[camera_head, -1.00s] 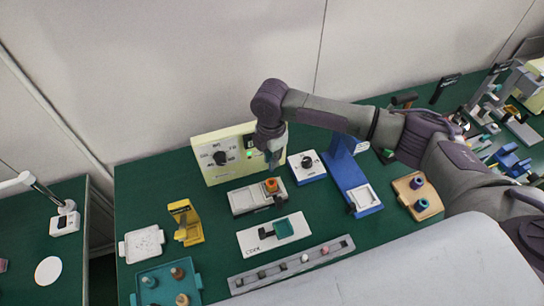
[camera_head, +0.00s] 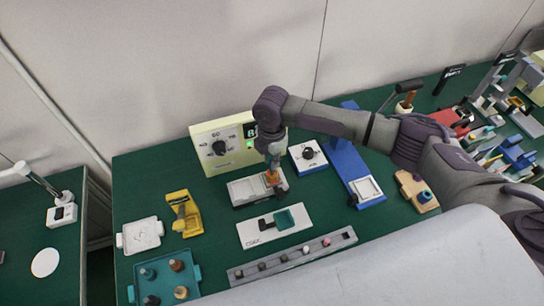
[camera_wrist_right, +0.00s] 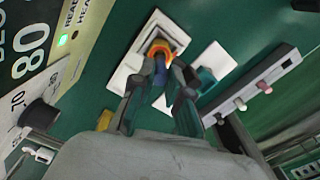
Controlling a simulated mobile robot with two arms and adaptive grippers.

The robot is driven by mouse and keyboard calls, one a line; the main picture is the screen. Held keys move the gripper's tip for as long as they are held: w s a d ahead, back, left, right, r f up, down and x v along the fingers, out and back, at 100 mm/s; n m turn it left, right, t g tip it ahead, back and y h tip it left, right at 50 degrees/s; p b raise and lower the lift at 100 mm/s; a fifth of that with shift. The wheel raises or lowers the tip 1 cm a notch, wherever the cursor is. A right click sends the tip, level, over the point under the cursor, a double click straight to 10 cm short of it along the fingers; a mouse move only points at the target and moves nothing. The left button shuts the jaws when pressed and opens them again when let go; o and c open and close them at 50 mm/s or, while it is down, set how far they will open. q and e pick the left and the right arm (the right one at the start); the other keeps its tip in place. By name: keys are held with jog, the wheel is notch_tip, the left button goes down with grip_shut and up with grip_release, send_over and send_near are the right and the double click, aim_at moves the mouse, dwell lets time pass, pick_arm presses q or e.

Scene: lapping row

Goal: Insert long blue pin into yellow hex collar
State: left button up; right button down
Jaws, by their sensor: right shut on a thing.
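The yellow hex collar (camera_head: 272,179) shows orange-yellow on a grey-white fixture (camera_head: 245,190) in the head view. It also shows in the right wrist view (camera_wrist_right: 160,48), just beyond the fingertips. My right gripper (camera_head: 273,165) points down right over the collar. In the wrist view its fingers (camera_wrist_right: 163,78) are shut on a small bluish piece, which looks like the long blue pin (camera_wrist_right: 160,67), at the collar's opening. The fingers hide most of the pin, and I cannot tell how deep it sits. My left gripper is not in view.
A cream panel with a dial (camera_head: 222,150) stands behind the fixture. A white dial box (camera_head: 308,154) and a blue stand (camera_head: 345,160) are to the right. A white plate (camera_head: 290,232) with a teal piece, a grey strip (camera_head: 330,247) and a teal tray (camera_head: 193,280) lie in front.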

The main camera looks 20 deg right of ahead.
aim_at(272, 171)
jog(key=shift+p, duration=1)
dwell(1.4)
jog(key=shift+f+b, duration=0.8)
jog(key=shift+f, duration=0.75)
jog(key=c, duration=1.1)
grip_release()
jog(key=shift+o, duration=0.2)
notch_tip(272, 171, up, 12)
jog(key=shift+r, duration=0.1)
